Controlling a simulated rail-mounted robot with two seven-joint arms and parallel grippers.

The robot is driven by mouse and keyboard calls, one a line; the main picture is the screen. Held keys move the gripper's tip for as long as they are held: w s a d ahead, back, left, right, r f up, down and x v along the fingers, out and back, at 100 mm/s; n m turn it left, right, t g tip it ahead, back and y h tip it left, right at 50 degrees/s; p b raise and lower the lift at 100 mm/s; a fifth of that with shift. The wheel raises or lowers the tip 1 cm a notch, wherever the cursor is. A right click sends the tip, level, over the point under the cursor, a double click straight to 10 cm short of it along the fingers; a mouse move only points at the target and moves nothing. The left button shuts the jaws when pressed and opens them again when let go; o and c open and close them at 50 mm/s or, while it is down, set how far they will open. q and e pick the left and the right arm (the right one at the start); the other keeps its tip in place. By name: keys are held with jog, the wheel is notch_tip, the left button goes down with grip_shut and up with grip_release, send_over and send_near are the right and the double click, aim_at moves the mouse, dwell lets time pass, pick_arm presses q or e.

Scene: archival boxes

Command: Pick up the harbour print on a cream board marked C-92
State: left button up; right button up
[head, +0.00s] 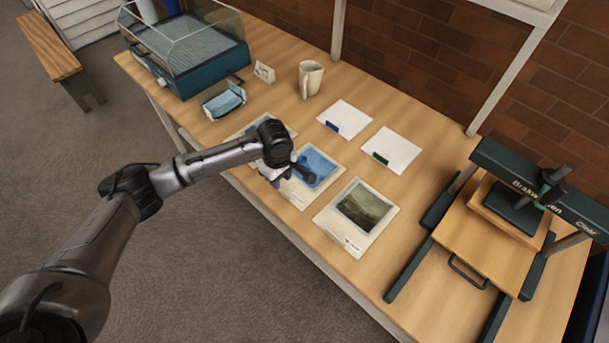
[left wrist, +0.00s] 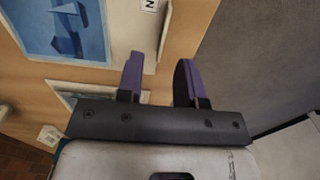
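A cream board (head: 298,198) with a blue print (head: 318,163) lies flat on the table, in the middle of a row of boards. In the left wrist view this blue print (left wrist: 62,28) shows a sailing boat; only part of a label shows and C-92 cannot be read. My left gripper (head: 272,178) is at the board's left side in the head view. In the left wrist view its purple fingers (left wrist: 158,78) are apart with nothing seen held, near the board's edge. Whether they straddle that edge is unclear. My right gripper is not in view.
A board with a dark landscape (head: 366,208) lies to the right; another board (head: 283,131) is partly behind my arm.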

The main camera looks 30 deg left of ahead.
pick_arm(q)
notch_tip(320, 180, down, 5)
jog(key=shift+s+a+r+b, duration=0.1)
jog(key=shift+s+b, duration=0.05)
jog(key=shift+b, duration=0.8)
jog(key=shift+f, duration=0.25)
jog(key=shift+c, duration=0.4)
grip_shut()
